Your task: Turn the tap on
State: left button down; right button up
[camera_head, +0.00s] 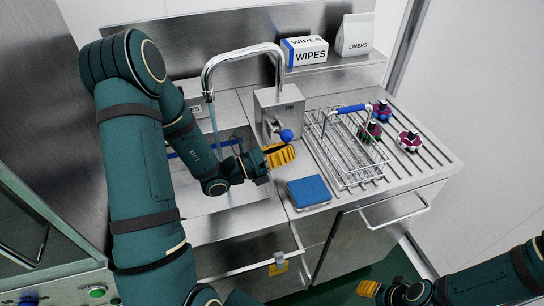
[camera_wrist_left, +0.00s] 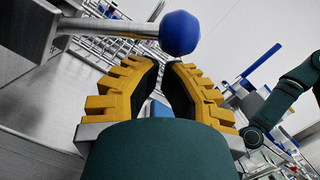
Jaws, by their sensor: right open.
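The chrome tap (camera_head: 243,54) arches over the sink, and a thin pale-blue stream (camera_head: 215,128) shows below its spout. Its lever ends in a blue ball knob (camera_head: 286,135) at the front of the steel box. My left gripper (camera_head: 282,154) is just below the knob, with its yellow fingers apart and nothing between them. In the left wrist view the knob (camera_wrist_left: 180,33) is just beyond the fingertips (camera_wrist_left: 166,65), not between them. Whether a finger touches it I cannot tell. My right gripper (camera_head: 368,288) is open, low at the right, away from the counter.
A wire basket (camera_head: 345,150) with a blue handle stands right of the lever, with several coloured hand-wheel parts (camera_head: 409,141) near it. A blue sponge-like block (camera_head: 308,191) lies at the counter's front. A WIPES box (camera_head: 304,51) and LINERS box (camera_head: 355,36) stand on the shelf.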

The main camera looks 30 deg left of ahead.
pick_arm(q)
jog(key=shift+w+d, duration=0.3)
jog(key=shift+w, duration=0.15)
jog(key=r+p, duration=0.1)
jog(key=n+p, duration=0.1)
jog(key=shift+a+r+p, duration=0.3)
jog(key=shift+r, duration=0.05)
jog(key=shift+w, duration=0.1)
jog(key=shift+a, duration=0.15)
